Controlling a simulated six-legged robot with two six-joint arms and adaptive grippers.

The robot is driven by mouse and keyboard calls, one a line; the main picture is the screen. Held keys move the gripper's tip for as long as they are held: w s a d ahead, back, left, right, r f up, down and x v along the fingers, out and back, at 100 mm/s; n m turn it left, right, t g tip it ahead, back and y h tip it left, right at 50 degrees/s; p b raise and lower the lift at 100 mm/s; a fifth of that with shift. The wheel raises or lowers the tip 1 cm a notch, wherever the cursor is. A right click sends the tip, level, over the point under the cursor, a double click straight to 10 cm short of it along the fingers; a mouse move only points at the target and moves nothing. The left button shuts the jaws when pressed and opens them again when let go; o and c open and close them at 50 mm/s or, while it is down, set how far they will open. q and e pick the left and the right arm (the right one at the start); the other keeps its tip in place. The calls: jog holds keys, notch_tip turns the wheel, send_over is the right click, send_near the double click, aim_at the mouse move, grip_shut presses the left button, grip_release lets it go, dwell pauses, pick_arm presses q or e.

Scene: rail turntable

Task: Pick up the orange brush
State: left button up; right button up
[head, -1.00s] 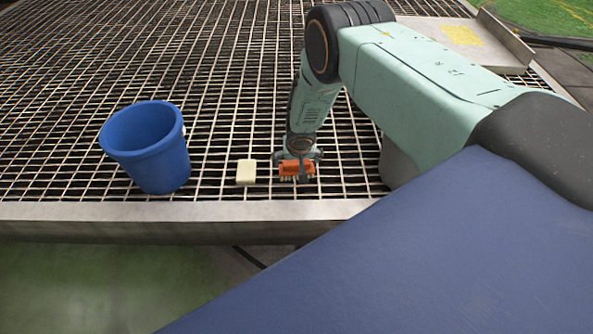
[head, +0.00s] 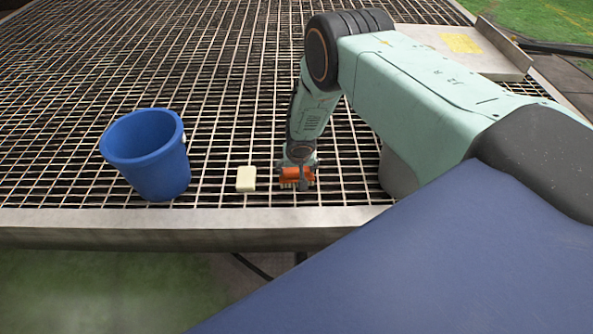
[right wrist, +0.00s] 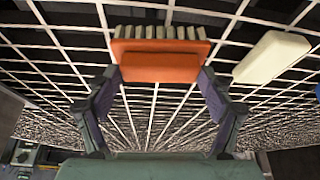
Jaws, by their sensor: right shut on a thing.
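The orange brush (head: 296,174) has pale bristles and is near the front edge of the metal grating. My right gripper (head: 297,168) is above it, pointing down, with its fingers at the brush. In the right wrist view the brush (right wrist: 160,61) lies between the two fingertips of the right gripper (right wrist: 160,78), which is shut on it, bristles toward the top of the picture. I cannot tell whether the brush touches the grating. My left gripper is not in view.
A cream block (head: 246,179) lies just left of the brush; it also shows in the right wrist view (right wrist: 271,57). A blue bucket (head: 148,155) stands further left. A grey cylinder (head: 398,172) is to the right, partly behind my arm. The grating's front edge (head: 150,218) is close.

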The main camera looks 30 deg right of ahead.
aim_at(297, 171)
jog(key=shift+r+p, duration=0.45)
jog(key=shift+r, duration=0.35)
notch_tip(297, 171, up, 16)
jog(key=p, duration=0.6)
jog(key=shift+r, duration=0.15)
